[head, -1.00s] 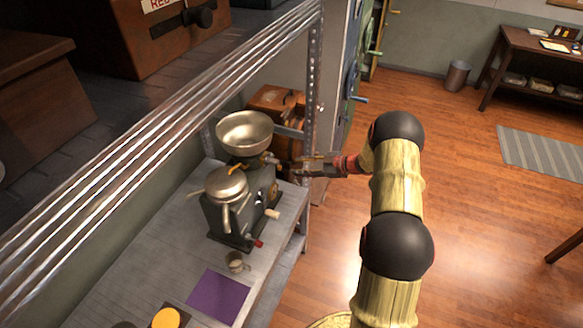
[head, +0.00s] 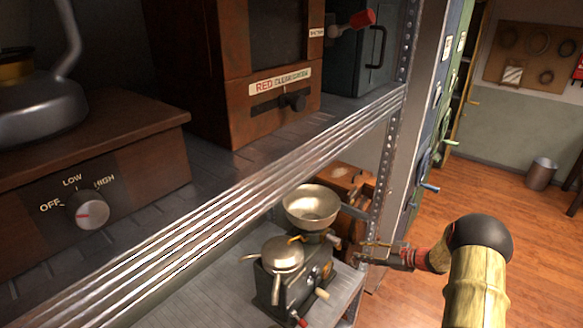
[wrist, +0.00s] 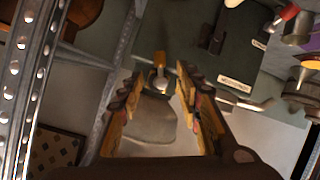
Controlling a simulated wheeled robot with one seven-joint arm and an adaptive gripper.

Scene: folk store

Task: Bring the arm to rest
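My gripper (head: 364,253) is at the end of my gold and black arm, in front of the metal rack's post in the head view. It is to the right of the grey machine (head: 290,268) with a wide metal bowl (head: 311,207) on the lower shelf. In the wrist view its two yellow fingers (wrist: 158,76) stand apart, so it is open. I see nothing clearly held.
A wooden box with a knob (head: 88,211) and a wooden cabinet (head: 230,80) stand on that shelf. Clear wooden floor (head: 480,180) lies to the right.

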